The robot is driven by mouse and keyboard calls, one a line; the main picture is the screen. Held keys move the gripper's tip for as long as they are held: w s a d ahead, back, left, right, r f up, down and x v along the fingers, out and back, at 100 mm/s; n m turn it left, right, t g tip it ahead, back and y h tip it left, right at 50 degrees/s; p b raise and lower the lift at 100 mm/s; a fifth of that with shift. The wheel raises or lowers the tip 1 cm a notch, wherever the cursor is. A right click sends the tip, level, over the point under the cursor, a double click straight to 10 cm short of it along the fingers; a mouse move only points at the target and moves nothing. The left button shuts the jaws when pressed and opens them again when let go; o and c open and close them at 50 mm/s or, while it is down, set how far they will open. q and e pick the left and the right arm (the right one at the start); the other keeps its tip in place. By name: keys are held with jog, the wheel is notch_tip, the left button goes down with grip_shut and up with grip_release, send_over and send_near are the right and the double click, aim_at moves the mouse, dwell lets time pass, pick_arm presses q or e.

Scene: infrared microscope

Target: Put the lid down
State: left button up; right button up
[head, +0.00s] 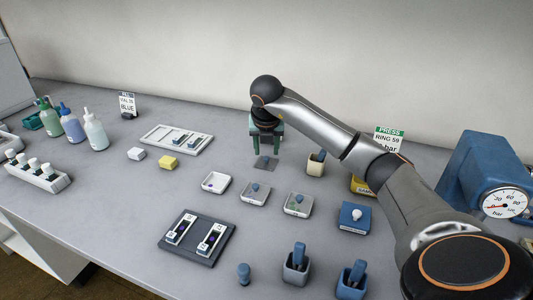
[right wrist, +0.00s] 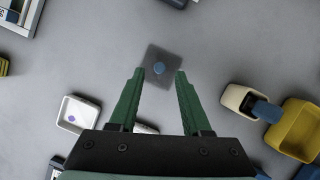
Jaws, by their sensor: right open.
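The lid (right wrist: 153,78), a dark grey square plate with a round blue knob (right wrist: 159,68), lies on the bench in the right wrist view. It also shows in the head view as a dark patch (head: 265,163) below my right gripper (head: 266,148). My right gripper's green fingers (right wrist: 155,75) are open and empty, on either side of the lid's near part in that view. The gap between fingertips and lid is hard to judge. An uncovered white dish (head: 215,182) holds a small purple piece. Two similar dishes (head: 255,192) (head: 298,203) have blue knobs on top. My left gripper is not in view.
A beige cup (head: 316,164) and a yellow box (right wrist: 302,130) stand to the right of the lid. A white tray (head: 178,139), a yellow block (head: 168,162) and a white block (head: 136,154) are to the left. A blue press (head: 485,175) is at far right. Bench around the lid is clear.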

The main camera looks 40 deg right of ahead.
jog(key=v, duration=0.9)
jog(key=shift+f, duration=0.1)
